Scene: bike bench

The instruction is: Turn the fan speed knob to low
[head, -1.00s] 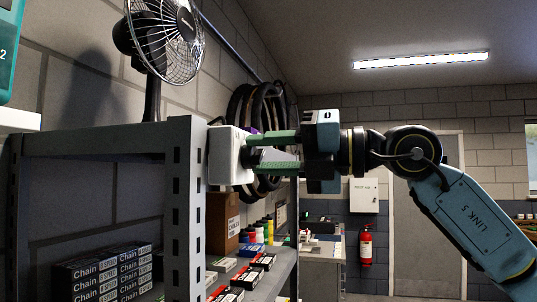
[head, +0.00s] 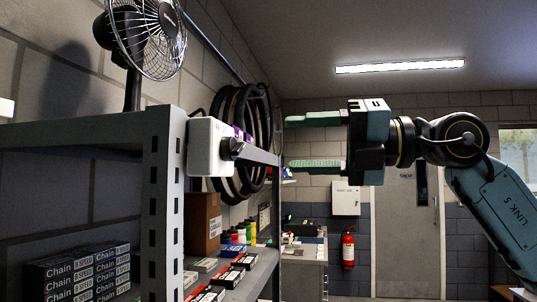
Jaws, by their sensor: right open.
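The fan speed knob (head: 234,148) is a dark knob on the side of a white control box (head: 208,146) fixed to the shelf post. I cannot read its setting. The fan (head: 146,36) stands on top of the shelf at the upper left. My right gripper (head: 313,142) is to the right of the knob and apart from it. Its two green fingers are wide open, one above the other, pointing left, with nothing between them. My left gripper is not in the head view.
The grey metal shelf (head: 166,200) holds chain boxes (head: 98,274), a cardboard box (head: 206,222) and small bottles. Black tyres (head: 262,125) hang on the wall behind the control box. A fire extinguisher (head: 348,248) hangs on the far wall. Open air lies between gripper and knob.

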